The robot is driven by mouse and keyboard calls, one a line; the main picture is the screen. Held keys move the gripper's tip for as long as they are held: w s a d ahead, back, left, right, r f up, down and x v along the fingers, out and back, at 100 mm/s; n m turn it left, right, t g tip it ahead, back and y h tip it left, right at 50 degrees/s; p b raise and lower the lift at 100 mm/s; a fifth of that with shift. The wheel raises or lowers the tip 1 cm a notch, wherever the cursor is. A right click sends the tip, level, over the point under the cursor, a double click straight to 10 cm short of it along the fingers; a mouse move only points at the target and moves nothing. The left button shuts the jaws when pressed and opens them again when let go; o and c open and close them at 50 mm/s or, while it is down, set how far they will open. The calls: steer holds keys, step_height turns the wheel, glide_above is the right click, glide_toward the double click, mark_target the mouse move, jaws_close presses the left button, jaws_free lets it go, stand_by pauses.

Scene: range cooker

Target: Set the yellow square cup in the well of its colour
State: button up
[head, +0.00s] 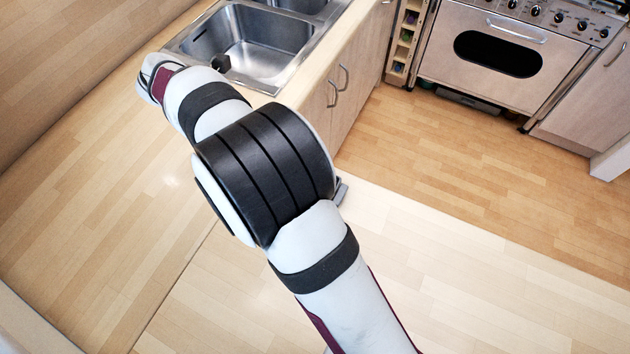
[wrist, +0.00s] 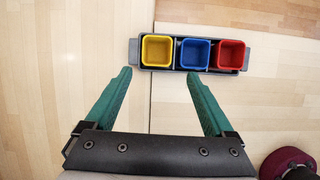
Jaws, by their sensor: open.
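In the wrist view a yellow square cup (wrist: 156,49) sits at the left end of a dark grey tray (wrist: 133,52). It looks hollow and upright, with its opening facing the camera. The colour of the well beneath it is hidden. My gripper (wrist: 159,75) is open and empty, with two green fingers pointing towards the tray. The fingertips appear just short of the tray's near edge in the picture, on either side of the yellow cup; their height above it is hard to tell.
A blue square cup (wrist: 194,53) and a red square cup (wrist: 230,55) stand to the right of the yellow one in the same tray. The pale wooden surface around the tray is clear. The head view shows a steel sink (head: 262,47) and a range cooker (head: 500,55).

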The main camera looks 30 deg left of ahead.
steer(key=w+d+r+m+g+h, duration=0.1)
steer(key=d+r+m, duration=0.3)
steer(key=d+m, duration=0.7)
steer(key=w+d+r+m+g, duration=0.15)
steer(key=d+r+m, duration=0.45)
steer(key=d, duration=1)
steer(key=s+d+f+m+g+y, duration=0.1)
steer(key=s+d+m, duration=0.5)
steer(key=s+m, duration=0.3)
steer(key=s+d+f+m+g+y, duration=0.1)
steer(key=s+d+m, duration=0.6)
steer(key=m, duration=0.8)
steer(key=s+f, duration=0.1)
steer(key=s, duration=0.1)
steer(key=shift+s+f+y, duration=0.2)
steer(key=shift+s+y, duration=0.1)
steer(key=shift+y, duration=0.1)
